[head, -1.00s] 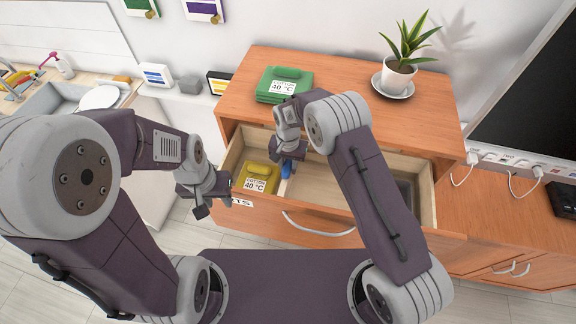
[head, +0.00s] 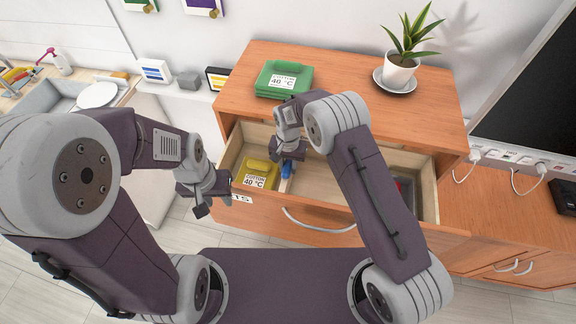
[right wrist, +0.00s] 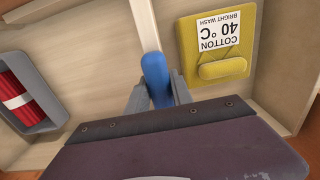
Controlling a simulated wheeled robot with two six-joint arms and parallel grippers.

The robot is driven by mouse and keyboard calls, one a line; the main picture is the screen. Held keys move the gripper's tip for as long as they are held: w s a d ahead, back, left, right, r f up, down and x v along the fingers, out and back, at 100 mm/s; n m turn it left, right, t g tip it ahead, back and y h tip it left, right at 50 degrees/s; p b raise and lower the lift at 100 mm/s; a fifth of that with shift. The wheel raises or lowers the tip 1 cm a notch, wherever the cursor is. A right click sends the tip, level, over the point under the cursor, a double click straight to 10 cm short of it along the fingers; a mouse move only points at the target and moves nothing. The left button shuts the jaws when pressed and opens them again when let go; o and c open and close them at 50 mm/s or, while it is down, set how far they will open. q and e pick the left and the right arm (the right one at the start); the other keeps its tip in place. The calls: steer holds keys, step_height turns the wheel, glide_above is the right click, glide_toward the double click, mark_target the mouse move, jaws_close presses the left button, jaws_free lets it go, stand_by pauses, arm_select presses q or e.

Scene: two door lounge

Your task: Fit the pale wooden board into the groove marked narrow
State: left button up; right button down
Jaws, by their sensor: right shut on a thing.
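The pale wooden board stands in the open drawer, seen nearly edge-on below its blue grip (head: 287,170). My right gripper (head: 288,160) is shut on the blue grip, which also shows between the fingers in the right wrist view (right wrist: 157,78). A thin pale upright strip (right wrist: 172,28), seemingly the board, runs on beyond the grip beside the yellow cloth. I cannot tell whether its lower edge sits in a groove. No narrow mark is legible; only letters ending in "TS" show on the drawer front. My left gripper (head: 213,205) is open and empty before the drawer's left front.
The drawer (head: 340,212) holds a folded yellow cloth (head: 258,174) at left and a grey tray with a red bundle (right wrist: 20,95) at the other end. Green cloths (head: 283,78) and a potted plant (head: 400,70) stand on the cabinet top. The drawer's middle is bare.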

steer(key=shift+f+b, duration=0.5)
steer(key=shift+f, duration=0.2)
steer(key=c, duration=1)
jaws_free()
steer(key=shift+r, duration=0.1)
steer(key=shift+c, duration=0.2)
step_height(320, 180, up, 9)
steer(key=b, duration=0.3)
